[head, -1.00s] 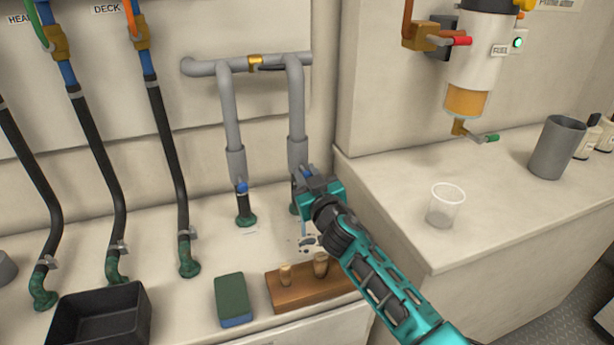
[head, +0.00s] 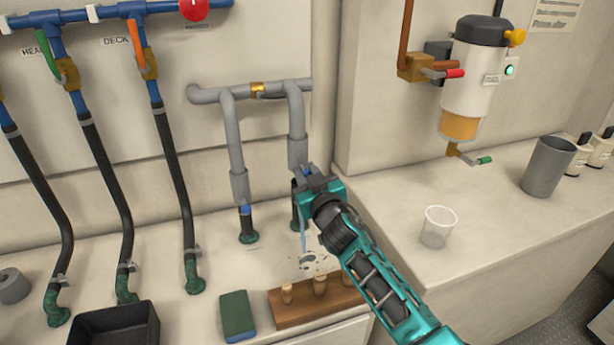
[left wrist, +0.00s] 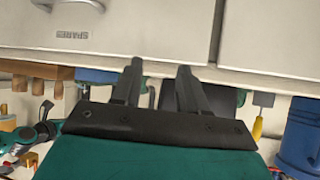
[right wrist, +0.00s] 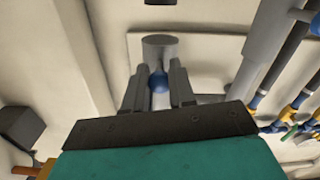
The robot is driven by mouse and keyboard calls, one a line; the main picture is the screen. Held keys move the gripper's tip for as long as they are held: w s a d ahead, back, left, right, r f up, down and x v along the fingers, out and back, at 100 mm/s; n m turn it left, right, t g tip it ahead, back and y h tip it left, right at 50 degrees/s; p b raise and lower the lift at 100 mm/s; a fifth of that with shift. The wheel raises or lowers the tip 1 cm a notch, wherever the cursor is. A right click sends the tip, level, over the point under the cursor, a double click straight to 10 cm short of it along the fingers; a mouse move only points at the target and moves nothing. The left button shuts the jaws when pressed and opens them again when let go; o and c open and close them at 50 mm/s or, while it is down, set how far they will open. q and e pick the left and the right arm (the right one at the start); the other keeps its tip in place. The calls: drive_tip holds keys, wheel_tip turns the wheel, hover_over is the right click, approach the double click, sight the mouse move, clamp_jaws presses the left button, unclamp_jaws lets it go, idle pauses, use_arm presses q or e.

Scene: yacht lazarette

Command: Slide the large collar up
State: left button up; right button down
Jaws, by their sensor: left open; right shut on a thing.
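Two grey pipes hang from a grey crosspipe, each with a wider grey collar over its lower end. The right-hand collar (head: 297,153) sits higher than the left-hand collar (head: 240,187); I take the right-hand one as the large collar. My right gripper (head: 312,180) is at its lower end. In the right wrist view its fingers (right wrist: 158,80) are shut on a blue knob (right wrist: 159,83) just by the grey collar end (right wrist: 158,46). A dark stub (head: 296,215) shows below. My left gripper (left wrist: 158,75) is open and empty, facing a SPARES drawer (left wrist: 75,20).
A pale streak (head: 303,238) runs down to a wet patch (head: 308,262). A wooden block with pegs (head: 305,309), green sponge (head: 237,313) and black tray (head: 118,325) lie in front. A clear cup (head: 437,227) and grey cup (head: 548,167) stand on the right counter.

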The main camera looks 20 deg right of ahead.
drive_tip(key=shift+r, duration=0.15)
drive_tip(key=c, duration=0.9)
unclamp_jaws()
drive_tip(key=shift+s, duration=0.1)
drive_tip(key=s, duration=1.2)
drive_tip(key=shift+s+d, duration=0.2)
drive_tip(key=shift+s, duration=0.15)
